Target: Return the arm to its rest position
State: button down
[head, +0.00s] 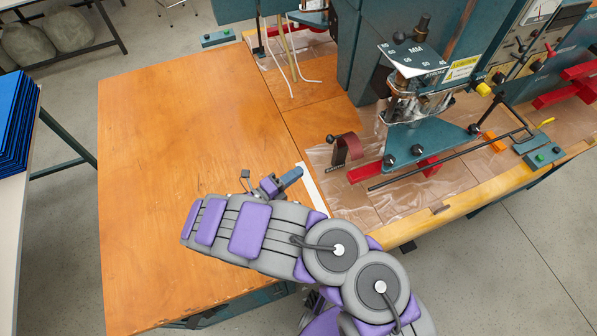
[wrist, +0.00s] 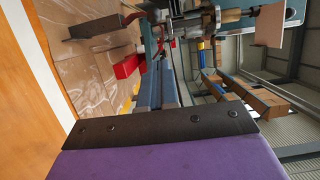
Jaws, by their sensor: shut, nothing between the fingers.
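My arm, grey with purple pads, reaches up from the bottom right of the head view and bends over the wooden table (head: 175,120). My gripper (head: 292,174), with blue fingers, is above the table near a white strip (head: 312,194), pointing toward the welding machine (head: 415,110). In the wrist view, my gripper (wrist: 157,78) shows as two blue-grey fingers side by side, shut and empty. The height of my gripper above the table is hard to judge.
The machine's plastic-covered bed (head: 370,195) lies right of the table, with a dark red curved piece (head: 347,148), a red bar (head: 365,172) and a long dark rod (head: 440,163). Blue sheets (head: 15,120) are stacked at the left. The table's left part is clear.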

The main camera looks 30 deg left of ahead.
jog(key=w+d+r+m+g+h+b, duration=0.1)
jog(key=w+d+r+m+g+h, duration=0.25)
jog(key=d+r+m, duration=0.35)
jog(key=w+d+r+m+g+h, duration=0.35)
jog(key=w+d+r+m, duration=0.2)
jog(key=d, duration=0.45)
jog(key=s+d+r+m+g+b, duration=0.1)
jog(key=s+d+r+m+g, duration=0.1)
jog(key=d+r+m+g, duration=0.5)
jog(key=s+d+m+g+b, duration=0.1)
jog(key=s+d+m, duration=0.1)
jog(key=d+m, duration=0.65)
jog(key=s+d+r+m+g+y+b, duration=0.2)
jog(key=s+d+m+g+y, duration=0.4)
jog(key=s+d+m, duration=0.7)
jog(key=s+a+f+m+t+y, duration=0.1)
jog(key=s+a+m+y, duration=0.3)
jog(key=s, duration=0.3)
jog(key=s+a+f+m+t+y+b, duration=0.1)
jog(key=s+a+m+y, duration=0.2)
jog(key=s, duration=0.4)
jog(key=shift+s+a+m+t+y, duration=0.25)
jog(key=shift+a+m+t+y, duration=0.15)
jog(key=shift+m+y, duration=0.25)
